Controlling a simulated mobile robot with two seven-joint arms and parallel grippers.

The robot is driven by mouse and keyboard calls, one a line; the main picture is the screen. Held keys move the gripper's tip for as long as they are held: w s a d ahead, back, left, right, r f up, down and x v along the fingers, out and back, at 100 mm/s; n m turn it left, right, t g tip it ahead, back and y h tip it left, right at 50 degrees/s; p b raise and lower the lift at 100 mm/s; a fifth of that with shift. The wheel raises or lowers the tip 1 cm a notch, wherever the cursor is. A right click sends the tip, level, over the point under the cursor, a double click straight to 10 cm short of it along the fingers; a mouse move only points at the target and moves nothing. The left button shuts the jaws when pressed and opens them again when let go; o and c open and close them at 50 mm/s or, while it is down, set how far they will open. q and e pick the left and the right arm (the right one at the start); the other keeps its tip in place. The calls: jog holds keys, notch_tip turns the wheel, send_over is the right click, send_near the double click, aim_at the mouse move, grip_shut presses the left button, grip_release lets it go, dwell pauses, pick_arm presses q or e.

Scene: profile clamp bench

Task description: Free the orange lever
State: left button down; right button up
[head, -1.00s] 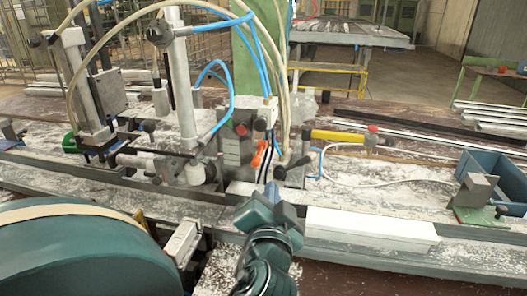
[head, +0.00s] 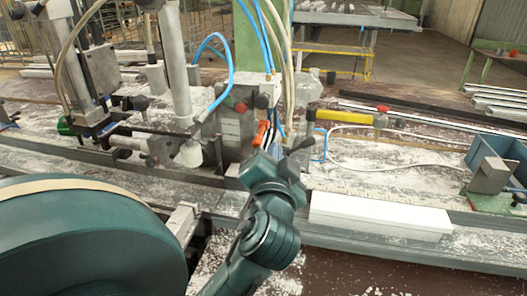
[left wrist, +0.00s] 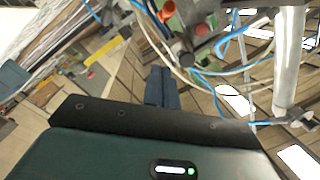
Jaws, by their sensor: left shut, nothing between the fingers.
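The orange lever (head: 261,134) is on the front of the grey clamp unit (head: 233,135), below the blue hoses in the head view. Its lower part is hidden behind my left gripper (head: 264,152), which stands right in front of it. In the left wrist view, the dark fingers of my left gripper (left wrist: 161,72) are together with nothing between them. An orange-red piece (left wrist: 168,10) shows beyond the fingertips at the top edge, probably the lever. I cannot tell whether the fingers touch the lever. My right gripper is not in view.
A black-knobbed handle (head: 302,144) stands just right of my left gripper. Blue hoses (head: 268,45) hang above the clamp unit. A white profile (head: 380,213) lies on the rail to the right. A yellow-handled tool (head: 345,116) and a blue bin (head: 500,155) are farther right.

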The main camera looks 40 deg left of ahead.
aim_at(261, 133)
pick_arm(q)
jog(key=w+a+f+p, duration=0.1)
jog(key=w+a+f, duration=0.2)
jog(key=w+a, duration=0.2)
jog(key=shift+a, duration=1.25)
jog(key=shift+a+f, duration=0.1)
